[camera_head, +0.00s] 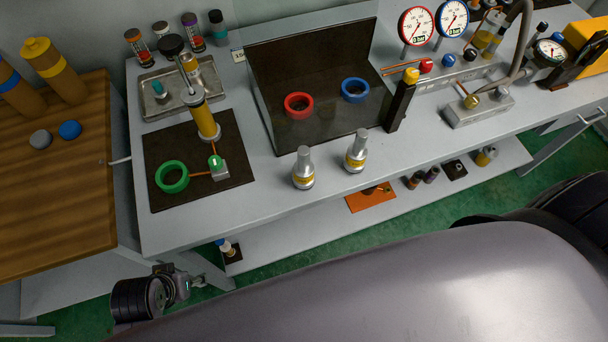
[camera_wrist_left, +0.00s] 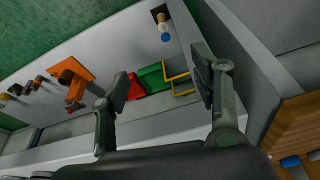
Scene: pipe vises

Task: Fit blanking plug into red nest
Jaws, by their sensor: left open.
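The red nest (camera_head: 299,115) is a red ring on the dark panel behind the front edge of the grey bench, with a blue ring (camera_head: 355,98) to its right. Two silver pieces with yellow bands stand upright in front of the panel, one at left (camera_head: 303,172) and one at right (camera_head: 356,154); I cannot tell whether either is the blanking plug. My left gripper (camera_head: 205,282) is low in front of the bench, well away from the nest. Its fingers are apart and empty in the left wrist view (camera_wrist_left: 163,84). My right gripper is out of view.
A green ring (camera_head: 172,188) and a yellow-banded pump (camera_head: 205,118) are on the left mat. Gauges (camera_head: 416,26) stand at the back right. The lower shelf (camera_head: 290,228) holds an orange pad (camera_head: 371,198) and small parts. A wooden table (camera_head: 60,190) is at left.

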